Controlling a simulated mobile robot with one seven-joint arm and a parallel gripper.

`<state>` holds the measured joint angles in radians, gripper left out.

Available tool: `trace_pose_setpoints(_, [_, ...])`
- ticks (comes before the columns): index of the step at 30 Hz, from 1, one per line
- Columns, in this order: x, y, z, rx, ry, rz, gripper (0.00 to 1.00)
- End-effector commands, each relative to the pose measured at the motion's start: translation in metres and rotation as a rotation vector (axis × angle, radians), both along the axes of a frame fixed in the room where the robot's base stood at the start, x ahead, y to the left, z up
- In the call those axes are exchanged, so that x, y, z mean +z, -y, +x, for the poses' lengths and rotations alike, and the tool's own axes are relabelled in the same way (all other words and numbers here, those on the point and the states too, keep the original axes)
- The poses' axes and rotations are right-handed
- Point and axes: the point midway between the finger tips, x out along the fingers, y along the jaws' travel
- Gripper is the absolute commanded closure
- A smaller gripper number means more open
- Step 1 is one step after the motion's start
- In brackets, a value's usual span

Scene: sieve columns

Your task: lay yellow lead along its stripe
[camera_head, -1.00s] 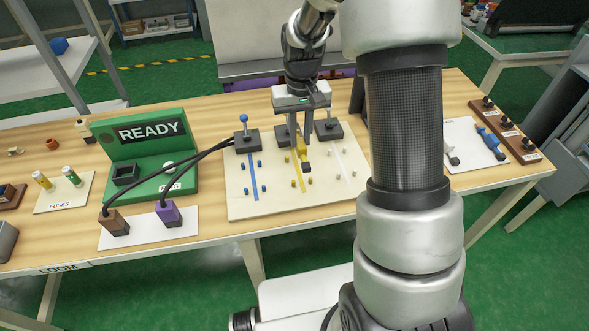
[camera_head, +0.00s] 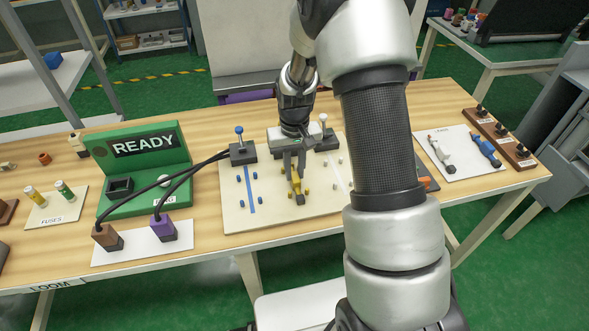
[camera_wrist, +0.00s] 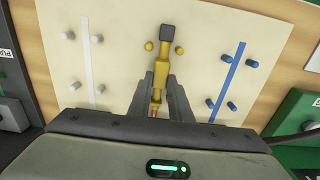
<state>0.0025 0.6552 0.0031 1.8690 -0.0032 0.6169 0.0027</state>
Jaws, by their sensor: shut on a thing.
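My gripper (camera_head: 295,175) is shut on the yellow lead (camera_head: 297,187) over the middle of the cream board (camera_head: 238,212). In the wrist view the yellow lead (camera_wrist: 161,77) lies lengthwise between my fingers (camera_wrist: 161,100), with its dark tip (camera_wrist: 168,33) pointing away from me. Small yellow pegs (camera_wrist: 149,47) stand on either side of the lead near that tip. The yellow stripe is hidden beneath the lead and my gripper. I cannot tell whether the lead touches the board.
A blue stripe (camera_head: 250,190) and a white stripe (camera_wrist: 88,66) flank the lead, each with small pegs beside it. A black block with a blue knob (camera_head: 242,151) stands at the board's back left. A green READY stand (camera_head: 145,150) is to the left.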

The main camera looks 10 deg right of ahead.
Motion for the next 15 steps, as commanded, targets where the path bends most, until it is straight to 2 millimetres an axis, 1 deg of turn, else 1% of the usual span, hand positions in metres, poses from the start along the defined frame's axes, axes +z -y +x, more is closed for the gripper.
trace_pose_setpoints(1, [-0.0008, 0.0000, 0.0000, 0.000, 0.000, 0.000, 0.77])
trace_pose_setpoints(3, [-0.0006, 0.0000, 0.0000, 0.000, 0.000, 0.000, 0.65])
trace_pose_setpoints(4, [-0.0005, 0.0000, 0.0000, 0.000, 0.000, 0.000, 0.63])
trace_pose_setpoints(11, [-0.0003, 0.0000, 0.0000, 0.000, 0.000, 0.000, 0.63])
trace_pose_setpoints(15, [0.0068, 0.0000, 0.0005, 0.000, 0.002, 0.000, 0.63])
